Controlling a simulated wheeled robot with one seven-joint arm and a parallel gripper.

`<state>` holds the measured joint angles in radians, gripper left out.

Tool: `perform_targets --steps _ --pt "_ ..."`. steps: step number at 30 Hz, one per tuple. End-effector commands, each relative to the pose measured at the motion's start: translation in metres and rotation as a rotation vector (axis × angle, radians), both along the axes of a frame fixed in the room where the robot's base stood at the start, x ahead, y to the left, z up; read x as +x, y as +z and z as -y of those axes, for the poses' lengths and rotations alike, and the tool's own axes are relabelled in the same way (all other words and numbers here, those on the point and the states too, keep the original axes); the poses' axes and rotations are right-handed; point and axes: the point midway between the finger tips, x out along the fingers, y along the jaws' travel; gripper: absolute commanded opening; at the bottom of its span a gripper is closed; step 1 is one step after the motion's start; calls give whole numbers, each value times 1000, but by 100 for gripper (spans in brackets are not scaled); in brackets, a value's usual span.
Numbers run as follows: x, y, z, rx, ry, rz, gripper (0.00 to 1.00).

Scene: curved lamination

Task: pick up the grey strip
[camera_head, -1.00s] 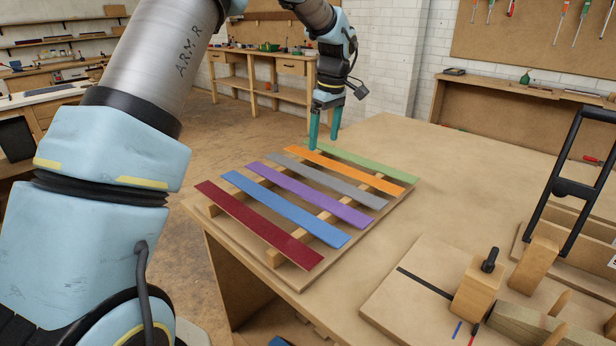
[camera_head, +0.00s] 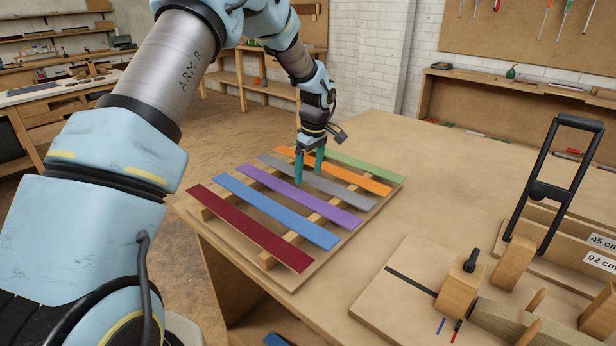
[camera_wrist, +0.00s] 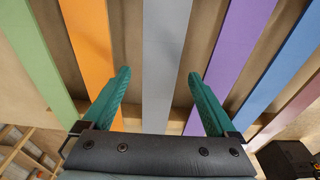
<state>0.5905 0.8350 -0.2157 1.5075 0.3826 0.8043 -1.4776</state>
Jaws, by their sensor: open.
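The grey strip (camera_head: 330,187) lies on two wooden bearers, between the orange strip (camera_head: 350,175) and the purple strip (camera_head: 310,203). In the wrist view the grey strip (camera_wrist: 165,60) runs up the middle, between the two teal fingers. My gripper (camera_head: 309,172) is open and empty above the grey strip in the head view. In the wrist view the fingers of my gripper (camera_wrist: 158,92) stand apart, one on each side of the strip. How far the fingertips are above the strip is hard to tell.
Green (camera_head: 365,165), blue (camera_head: 270,212) and dark red (camera_head: 245,232) strips lie parallel on the same rack. A wooden jig with a black-handled frame (camera_head: 550,190) stands at the right of the table (camera_head: 440,180). The table behind the rack is clear.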

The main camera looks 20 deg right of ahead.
Motion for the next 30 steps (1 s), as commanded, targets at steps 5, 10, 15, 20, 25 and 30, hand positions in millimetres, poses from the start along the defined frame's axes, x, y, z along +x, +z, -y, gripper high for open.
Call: perform_targets --steps 5,10,15,20,25,30 --pt "0 0 0 0 0 0 85" --pt "0 0 0 0 0 0 66" --pt "0 0 0 0 -1 0 46" --pt "0 0 0 0 -1 0 28" --pt "0 0 0 0 -1 0 9" --pt "0 0 0 0 0 0 3"
